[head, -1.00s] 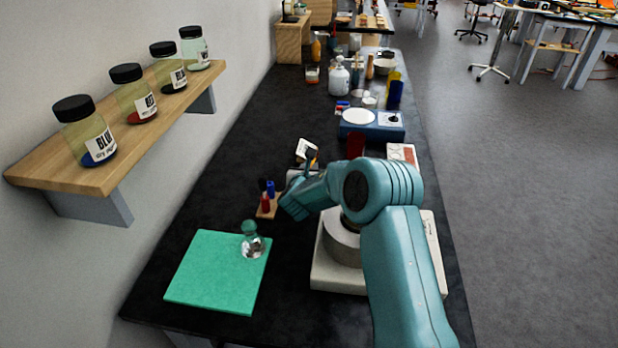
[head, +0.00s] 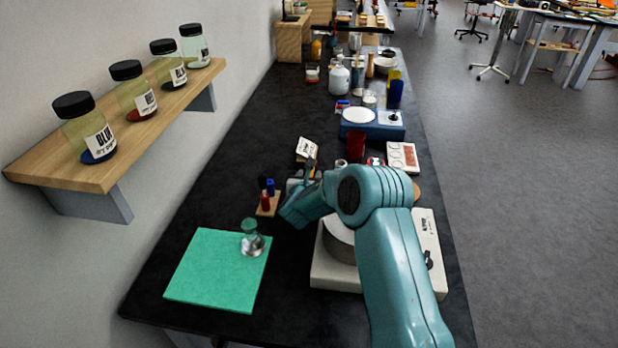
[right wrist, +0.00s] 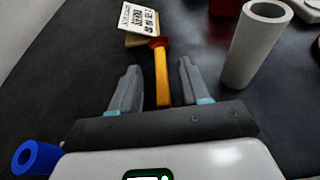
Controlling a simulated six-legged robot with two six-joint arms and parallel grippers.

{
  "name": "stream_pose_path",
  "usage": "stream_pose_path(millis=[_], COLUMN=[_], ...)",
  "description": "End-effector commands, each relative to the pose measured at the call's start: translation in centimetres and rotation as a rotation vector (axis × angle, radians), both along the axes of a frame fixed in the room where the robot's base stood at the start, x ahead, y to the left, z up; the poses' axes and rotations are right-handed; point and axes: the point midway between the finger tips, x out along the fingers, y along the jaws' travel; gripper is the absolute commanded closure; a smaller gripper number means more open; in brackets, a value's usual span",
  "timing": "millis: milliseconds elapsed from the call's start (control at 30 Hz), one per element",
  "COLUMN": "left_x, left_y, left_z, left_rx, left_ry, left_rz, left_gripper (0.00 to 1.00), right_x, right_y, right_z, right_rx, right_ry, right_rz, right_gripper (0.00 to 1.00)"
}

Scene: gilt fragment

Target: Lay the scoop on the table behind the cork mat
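A tool with an orange shaft and a red end (right wrist: 162,75), possibly the scoop, shows in the right wrist view; I cannot make out a scoop bowl. My right gripper (right wrist: 158,85) is open, its fingers on either side of the shaft with gaps showing. In the head view the right gripper (head: 303,185) is low over the black table, partly hidden by my teal arm. A tan rounded edge (head: 417,192), possibly the cork mat, shows just right of the arm and is mostly hidden. My left gripper is not in view.
A green mat (head: 205,275) with a glass flask (head: 251,240) lies at front left. A white hotplate device (head: 430,250) stands under my arm. A white tube (right wrist: 253,45), a label card (head: 307,148) and a red jar (head: 355,148) are nearby. A shelf with jars (head: 120,150) is at left.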

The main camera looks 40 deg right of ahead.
Motion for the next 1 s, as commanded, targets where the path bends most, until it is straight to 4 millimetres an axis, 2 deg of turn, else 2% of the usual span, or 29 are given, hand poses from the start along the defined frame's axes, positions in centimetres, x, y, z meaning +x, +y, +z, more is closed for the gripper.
stream_pose_path(millis=[167,267,500,700,1000], left_x=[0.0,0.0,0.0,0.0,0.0], left_y=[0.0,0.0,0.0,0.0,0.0], left_z=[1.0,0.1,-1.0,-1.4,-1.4], left_rx=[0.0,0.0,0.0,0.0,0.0], left_ry=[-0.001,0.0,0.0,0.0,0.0], left_rz=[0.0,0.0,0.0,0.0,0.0], left_gripper=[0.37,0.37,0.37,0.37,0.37], right_x=[-0.1,-1.1,-4.5,-6.5,-7.2], right_y=[0.1,1.5,5.9,8.3,9.0], right_z=[0.8,0.9,2.6,3.7,4.1], right_rx=[-0.001,0.0,0.001,0.0,0.0], right_ry=[0.001,0.0,-0.001,0.0,0.0], right_rz=[0.0,0.002,0.005,0.002,0.0], right_gripper=[0.54,0.54,0.54,0.54,0.54])
